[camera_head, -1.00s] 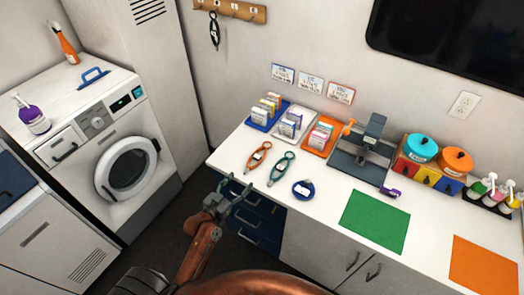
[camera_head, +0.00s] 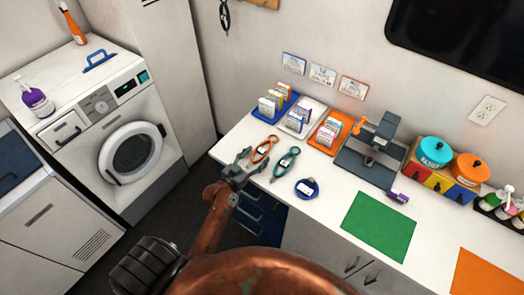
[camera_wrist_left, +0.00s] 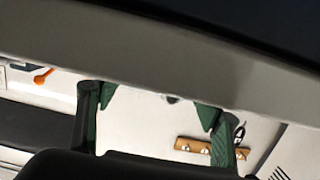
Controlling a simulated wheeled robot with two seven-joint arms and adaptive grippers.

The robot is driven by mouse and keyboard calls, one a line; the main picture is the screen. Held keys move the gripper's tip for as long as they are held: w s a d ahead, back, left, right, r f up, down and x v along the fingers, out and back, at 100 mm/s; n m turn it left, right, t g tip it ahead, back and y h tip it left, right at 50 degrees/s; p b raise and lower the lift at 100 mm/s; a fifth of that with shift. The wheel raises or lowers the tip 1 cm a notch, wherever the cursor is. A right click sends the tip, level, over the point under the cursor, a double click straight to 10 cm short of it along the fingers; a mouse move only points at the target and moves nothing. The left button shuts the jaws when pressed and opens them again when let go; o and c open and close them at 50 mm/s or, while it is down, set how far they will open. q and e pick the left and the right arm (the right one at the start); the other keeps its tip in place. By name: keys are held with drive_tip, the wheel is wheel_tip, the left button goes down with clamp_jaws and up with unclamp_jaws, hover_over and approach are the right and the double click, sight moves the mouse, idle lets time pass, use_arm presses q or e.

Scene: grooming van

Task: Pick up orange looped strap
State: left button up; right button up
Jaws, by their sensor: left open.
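The orange looped strap (camera_head: 264,148) lies on the white counter near its left front edge, with a dark tag-like part at its middle. A similar green looped strap (camera_head: 286,163) lies just right of it. My left gripper (camera_head: 251,163) is open and empty at the counter's front edge, close in front of the orange strap in the head view; I cannot tell its height. In the left wrist view its two green fingertips (camera_wrist_left: 160,108) are spread apart, with the wall and hook rail beyond. The strap is not clear there. My right gripper is not in view.
A blue round item (camera_head: 307,188) lies right of the straps. Blue, white and orange trays (camera_head: 322,145) of boxes stand behind. A grey stand (camera_head: 370,155), green mat (camera_head: 379,226) and lidded pots (camera_head: 435,150) are farther right. The washing machine (camera_head: 127,155) stands left, across a floor gap.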

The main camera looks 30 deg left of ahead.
sight(260, 151)
use_arm(q)
drive_tip(key=w, duration=0.3)
drive_tip(key=shift+w+f, duration=0.1)
drive_tip(key=shift+f, duration=0.05)
drive_tip(key=c, duration=1.3)
